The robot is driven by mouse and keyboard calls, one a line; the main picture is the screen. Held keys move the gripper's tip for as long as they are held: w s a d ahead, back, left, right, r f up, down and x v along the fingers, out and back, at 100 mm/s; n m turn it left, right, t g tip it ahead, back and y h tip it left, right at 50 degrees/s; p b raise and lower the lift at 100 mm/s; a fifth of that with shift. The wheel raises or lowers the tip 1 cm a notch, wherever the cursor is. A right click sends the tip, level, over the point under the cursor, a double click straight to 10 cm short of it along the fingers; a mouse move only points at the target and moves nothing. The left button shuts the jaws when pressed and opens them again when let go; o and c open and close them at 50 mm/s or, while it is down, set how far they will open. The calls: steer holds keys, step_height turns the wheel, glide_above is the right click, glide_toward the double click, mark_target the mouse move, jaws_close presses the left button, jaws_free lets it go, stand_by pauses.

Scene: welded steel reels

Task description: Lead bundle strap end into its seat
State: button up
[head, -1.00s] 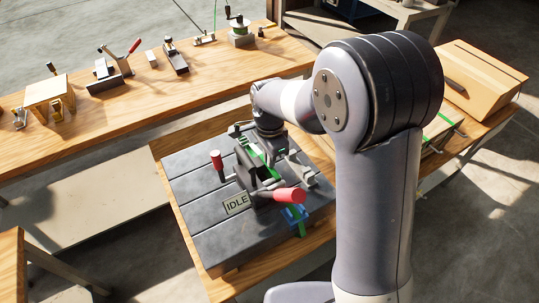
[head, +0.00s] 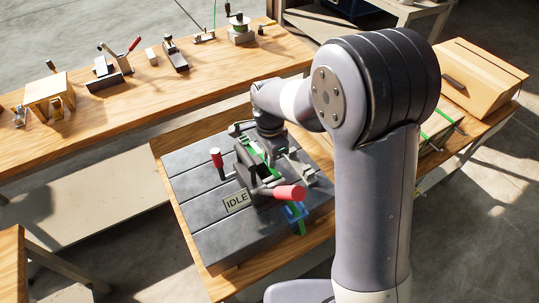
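A green strap (head: 301,227) runs across the fixture on a dark slotted plate (head: 205,187). One end of it hangs by a blue block (head: 294,212) at the plate's front right. Another stretch of green shows near my gripper (head: 262,148). My gripper is over the middle of the fixture, below my arm's wrist. Its fingers are small and partly hidden, so I cannot tell whether they are open or shut on the strap. The seat cannot be made out. A red-handled lever (head: 289,192) lies across the fixture's front.
A second red handle (head: 216,158) stands upright on the plate's left, and an "IDLE" sign (head: 236,201) lies at its front. A long wooden bench (head: 150,100) with several tools is behind. A cardboard box (head: 470,80) is at the right.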

steer(key=shift+o, duration=0.8)
steer(key=shift+r, duration=0.2)
steer(key=shift+r+p, duration=1.25)
steer(key=shift+r, duration=0.3)
steer(key=o, duration=0.6)
steer(key=o, duration=0.8)
steer(key=shift+c, duration=0.2)
